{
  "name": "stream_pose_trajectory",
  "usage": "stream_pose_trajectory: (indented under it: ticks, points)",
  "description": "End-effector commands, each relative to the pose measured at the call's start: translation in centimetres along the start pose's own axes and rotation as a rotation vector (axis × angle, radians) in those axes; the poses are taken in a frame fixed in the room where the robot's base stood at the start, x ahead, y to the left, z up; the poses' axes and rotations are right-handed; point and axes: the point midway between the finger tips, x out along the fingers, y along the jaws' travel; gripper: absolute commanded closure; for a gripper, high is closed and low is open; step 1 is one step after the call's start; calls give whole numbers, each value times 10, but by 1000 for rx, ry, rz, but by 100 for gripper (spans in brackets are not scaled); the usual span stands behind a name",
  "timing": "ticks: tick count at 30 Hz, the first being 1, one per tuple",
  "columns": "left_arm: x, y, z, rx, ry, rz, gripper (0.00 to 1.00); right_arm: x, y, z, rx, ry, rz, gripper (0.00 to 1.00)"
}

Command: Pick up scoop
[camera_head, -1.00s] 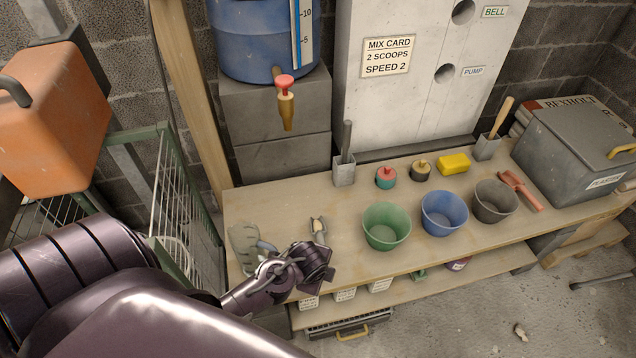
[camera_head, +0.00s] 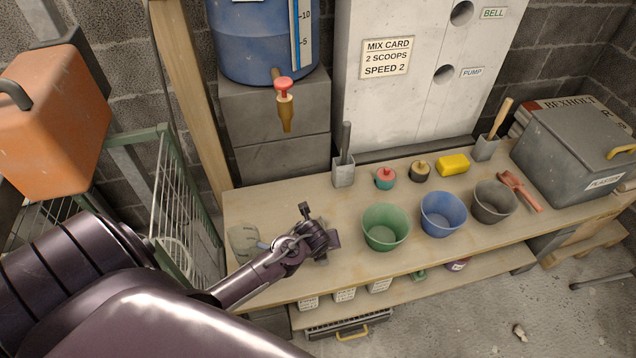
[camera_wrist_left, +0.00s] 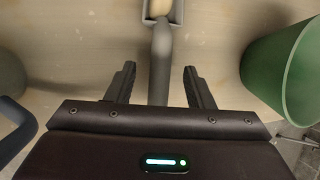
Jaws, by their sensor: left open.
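A grey scoop (camera_wrist_left: 160,62) with a pale inside to its head shows in the left wrist view, its handle pointing down the picture toward my palm. In the head view my left gripper hides it. My left gripper (camera_head: 320,236) is over the front left of the bench; in its wrist view (camera_wrist_left: 160,84) the two fingers are open, one on each side of the handle, with gaps on both sides. Whether the fingers are down at handle height I cannot tell. A red scoop (camera_head: 518,190) lies at the bench's right. My right gripper is not in view.
The wooden bench (camera_head: 365,275) holds a green bucket (camera_head: 385,228) just right of my gripper, then a blue bucket (camera_head: 443,213) and a dark grey one (camera_head: 494,202). A grey lidded box (camera_head: 580,150) stands far right.

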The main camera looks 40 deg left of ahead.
Motion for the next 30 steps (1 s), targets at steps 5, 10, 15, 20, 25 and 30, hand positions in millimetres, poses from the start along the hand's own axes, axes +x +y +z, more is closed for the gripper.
stream_pose_trajectory:
  ticks: [5,10,15,20,25,30]
  points:
    - [20,0,0,-1,0,0,52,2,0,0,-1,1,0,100]
    - [23,0,0,-1,-1,0,52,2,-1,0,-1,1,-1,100]
    - [22,0,0,-1,-1,0,60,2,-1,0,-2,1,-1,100]
    - [22,0,0,-1,-1,0,81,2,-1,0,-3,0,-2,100]
    - [22,0,1,-1,-1,0,100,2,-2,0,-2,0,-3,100]
    - [22,0,1,-1,-1,0,100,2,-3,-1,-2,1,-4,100]
